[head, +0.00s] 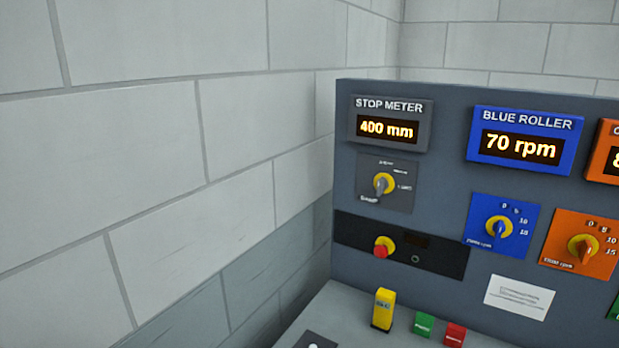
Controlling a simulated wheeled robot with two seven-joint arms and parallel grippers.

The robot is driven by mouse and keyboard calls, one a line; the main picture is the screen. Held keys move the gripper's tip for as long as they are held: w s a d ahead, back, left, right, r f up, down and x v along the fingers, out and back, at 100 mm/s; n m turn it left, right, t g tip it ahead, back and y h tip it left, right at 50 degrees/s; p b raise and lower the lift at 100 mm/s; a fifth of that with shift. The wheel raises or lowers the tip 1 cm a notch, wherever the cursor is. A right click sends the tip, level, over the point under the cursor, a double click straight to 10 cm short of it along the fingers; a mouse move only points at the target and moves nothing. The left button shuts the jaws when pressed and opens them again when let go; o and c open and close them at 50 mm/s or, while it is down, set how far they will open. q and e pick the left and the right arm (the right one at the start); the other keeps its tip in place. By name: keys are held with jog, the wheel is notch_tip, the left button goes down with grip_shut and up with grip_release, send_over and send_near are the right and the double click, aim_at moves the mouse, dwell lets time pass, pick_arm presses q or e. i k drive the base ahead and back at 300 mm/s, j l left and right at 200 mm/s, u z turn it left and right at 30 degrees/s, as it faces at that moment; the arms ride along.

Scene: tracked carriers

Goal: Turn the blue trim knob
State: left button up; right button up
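The blue trim knob (499,229) sits on a square blue plate (481,242) on the upright dark panel, right of centre in the head view. It has a blue pointer on a yellow round base, with a printed scale around it. Above it a blue display (522,141) labelled BLUE ROLLER reads 70 rpm. Neither my left nor my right gripper is in view, and nothing touches the knob.
Left of the knob are a STOP METER display (389,126) reading 400 mm, a grey-plated knob (382,185) and a red button (381,251). An orange-plated knob (582,248) is at right. A yellow block (383,310) stands on the ledge below. A block wall is left.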

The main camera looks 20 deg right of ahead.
aim_at(499, 227)
jog(key=z, duration=1.75)
